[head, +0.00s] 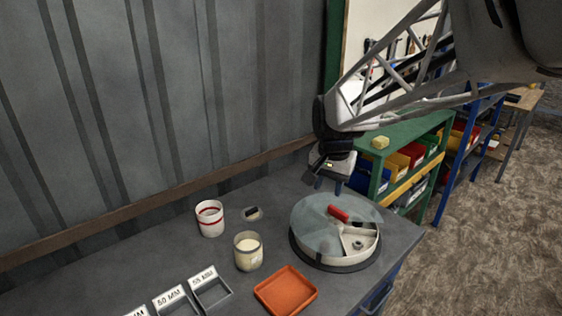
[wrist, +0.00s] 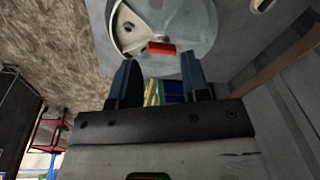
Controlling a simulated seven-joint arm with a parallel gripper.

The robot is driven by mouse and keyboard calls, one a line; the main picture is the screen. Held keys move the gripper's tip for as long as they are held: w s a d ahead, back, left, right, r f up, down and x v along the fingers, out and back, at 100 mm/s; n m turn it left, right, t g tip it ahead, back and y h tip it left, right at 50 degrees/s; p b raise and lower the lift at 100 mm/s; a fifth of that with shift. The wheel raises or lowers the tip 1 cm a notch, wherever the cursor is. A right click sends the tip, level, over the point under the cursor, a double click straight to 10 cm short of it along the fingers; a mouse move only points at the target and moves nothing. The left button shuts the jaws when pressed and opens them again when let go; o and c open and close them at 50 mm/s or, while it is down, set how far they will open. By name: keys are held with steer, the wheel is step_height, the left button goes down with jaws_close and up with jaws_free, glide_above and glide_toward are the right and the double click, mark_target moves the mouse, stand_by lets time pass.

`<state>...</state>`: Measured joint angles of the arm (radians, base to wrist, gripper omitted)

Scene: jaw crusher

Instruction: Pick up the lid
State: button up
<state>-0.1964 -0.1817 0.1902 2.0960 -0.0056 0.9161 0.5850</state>
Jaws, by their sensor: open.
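The lid is a clear, bluish disc (head: 312,222) with a red handle (head: 338,213). It lies over a round white container (head: 340,262) on the grey bench. One part of the container is not covered by the lid and shows compartments with a small dark part inside. In the wrist view, the lid (wrist: 195,25) and its red handle (wrist: 161,48) are at the top, beyond the fingertips. My gripper (head: 323,182) is open and empty, above and behind the lid in the head view. Its two dark blue fingers (wrist: 160,75) are spread apart, touching neither lid nor handle.
A white cup with red bands (head: 210,219), a cream-filled jar (head: 248,252) and a small dark object (head: 252,213) stand left of the container. An orange tray (head: 286,290) and labelled bins (head: 211,289) are in front. A wall (head: 150,100) runs behind the bench. Shelves (head: 405,160) stand beyond.

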steer(key=w+a+f+m, duration=0.1)
steer(key=w+a+f, duration=0.3)
steer(key=w+a, duration=0.25)
steer(key=w+a+f+m, duration=0.1)
steer(key=w+a+f, duration=0.35)
steer(key=w, duration=0.25)
steer(key=m+g, duration=0.1)
steer(key=m, duration=0.1)
glide_toward(252, 212)
steer(key=shift+w+a+f, duration=0.15)
steer(key=shift+w+f, duration=0.15)
steer(key=shift+w, duration=0.25)
steer(key=shift+w+a+f+m, duration=0.15)
steer(key=shift+a+f+m, duration=0.1)
steer(key=shift+f+m, duration=0.05)
steer(key=shift+f, duration=1.25)
steer(key=shift+f, duration=0.1)
steer(key=shift+s+d+f, duration=0.1)
steer(key=shift+f, duration=1.15)
steer(key=shift+s+d+f, duration=0.1)
steer(key=shift+s+f, duration=0.05)
steer(key=shift+f, duration=1.15)
steer(key=shift+c, duration=0.3)
